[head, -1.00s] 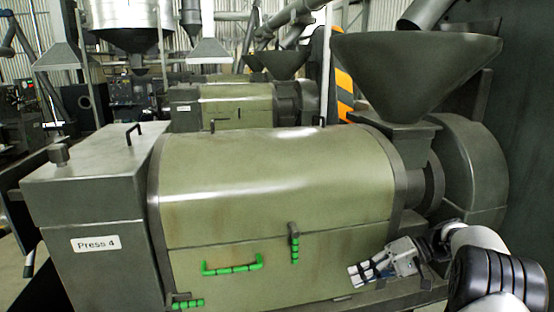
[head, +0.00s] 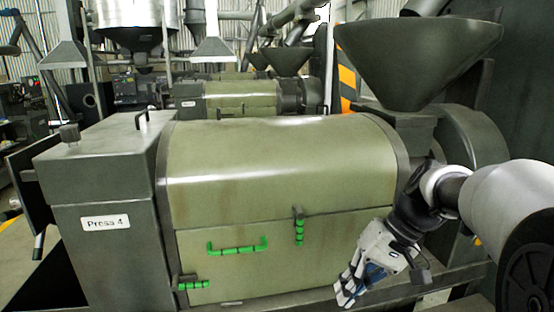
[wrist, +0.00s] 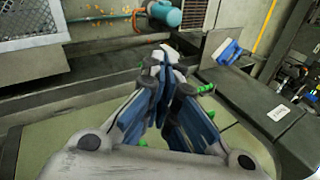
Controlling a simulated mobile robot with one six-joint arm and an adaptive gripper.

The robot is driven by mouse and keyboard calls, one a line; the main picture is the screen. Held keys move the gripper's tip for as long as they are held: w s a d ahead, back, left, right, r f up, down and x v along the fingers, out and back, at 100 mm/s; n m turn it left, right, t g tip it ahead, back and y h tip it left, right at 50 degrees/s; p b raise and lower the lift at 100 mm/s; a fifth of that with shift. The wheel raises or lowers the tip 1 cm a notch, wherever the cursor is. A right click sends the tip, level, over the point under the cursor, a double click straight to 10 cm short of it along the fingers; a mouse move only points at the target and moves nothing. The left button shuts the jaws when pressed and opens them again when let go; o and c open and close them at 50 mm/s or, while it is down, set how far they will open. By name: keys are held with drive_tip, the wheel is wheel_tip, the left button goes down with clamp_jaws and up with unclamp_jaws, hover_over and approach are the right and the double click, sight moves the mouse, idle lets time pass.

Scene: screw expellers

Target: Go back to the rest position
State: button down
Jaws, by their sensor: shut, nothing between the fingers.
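My gripper (head: 352,288) is at the lower right of the head view, in front of the right end of the press labelled Press 4 (head: 105,222). Its fingers point down and to the left. In the wrist view my gripper (wrist: 163,62) has its fingertips together with nothing between them. The green handle (head: 237,247) and the green latches (head: 299,226) on the press's front panel are to the left of my gripper and apart from it.
A dark hopper (head: 415,60) stands above the press's right end, close behind my arm. More presses (head: 240,100) stand in a row behind. In the wrist view a mesh panel (wrist: 30,20) and a teal motor (wrist: 165,14) show near the top.

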drive_tip(key=s+f+t+h+b, duration=0.2)
drive_tip(key=s+f+h, duration=0.1)
drive_tip(key=s, duration=0.7)
drive_tip(key=s+f+t+h+b, duration=0.2)
drive_tip(key=s+f+h, duration=0.1)
drive_tip(key=s, duration=0.7)
drive_tip(key=shift+s+d+f+b, duration=0.25)
drive_tip(key=shift+f+b, duration=0.05)
drive_tip(key=shift+f, duration=0.1)
